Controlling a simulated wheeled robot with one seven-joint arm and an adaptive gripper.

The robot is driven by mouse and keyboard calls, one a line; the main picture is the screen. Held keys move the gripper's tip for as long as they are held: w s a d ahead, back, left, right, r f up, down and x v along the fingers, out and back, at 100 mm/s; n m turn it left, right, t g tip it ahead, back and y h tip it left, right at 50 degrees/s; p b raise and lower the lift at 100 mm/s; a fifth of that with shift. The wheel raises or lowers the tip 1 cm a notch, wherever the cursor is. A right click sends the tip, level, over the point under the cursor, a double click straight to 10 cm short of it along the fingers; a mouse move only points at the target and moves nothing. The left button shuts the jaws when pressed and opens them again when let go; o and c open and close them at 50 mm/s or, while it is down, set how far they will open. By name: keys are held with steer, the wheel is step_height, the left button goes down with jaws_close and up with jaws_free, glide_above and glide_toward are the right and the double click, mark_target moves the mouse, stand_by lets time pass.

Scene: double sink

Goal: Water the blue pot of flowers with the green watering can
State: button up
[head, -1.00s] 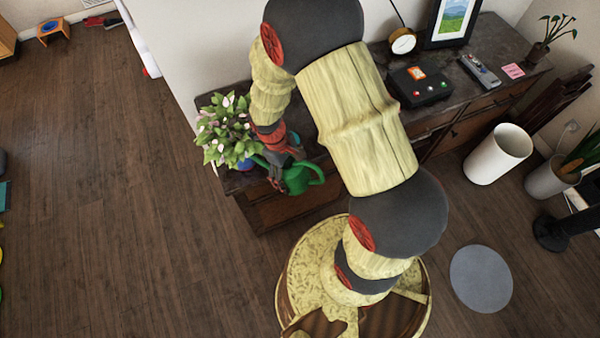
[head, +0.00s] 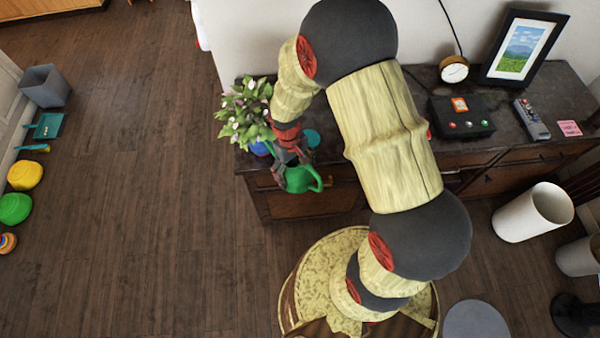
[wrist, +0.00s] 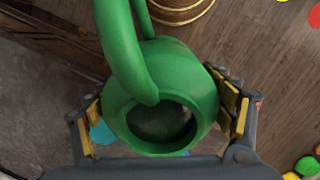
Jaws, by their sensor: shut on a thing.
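The flower plant (head: 243,110) has white and pink blooms and stands at the left end of the dark sideboard. Its blue pot (head: 258,149) shows only in part below the leaves. The green watering can (head: 304,180) hangs in front of the sideboard edge, right of and nearer than the pot, apart from it. My gripper (head: 291,170) is shut on the can. In the wrist view, the can (wrist: 175,75) sits between the yellow-padded fingers of my gripper (wrist: 162,118), its round dark opening and handle towards the camera. The spout is not clearly visible.
On the sideboard (head: 590,90) are a teal round thing (head: 312,138) near my wrist, a clock (head: 454,69), a black box (head: 462,118), a remote (head: 531,119) and a picture frame (head: 522,50). A white bin (head: 533,212) stands right.

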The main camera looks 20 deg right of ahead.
steer(key=shift+w+a, duration=0.1)
steer(key=shift+r, duration=0.1)
steer(key=shift+w+a+r+t+y+p, duration=0.1)
steer(key=shift+w+r+t+y+p, duration=0.1)
steer(key=shift+r+t, duration=0.4)
steer(key=shift+w+r+t+y+p, duration=0.1)
steer(key=shift+w+r+t+p, duration=0.1)
steer(key=shift+r, duration=0.7)
steer(key=shift+s, duration=0.2)
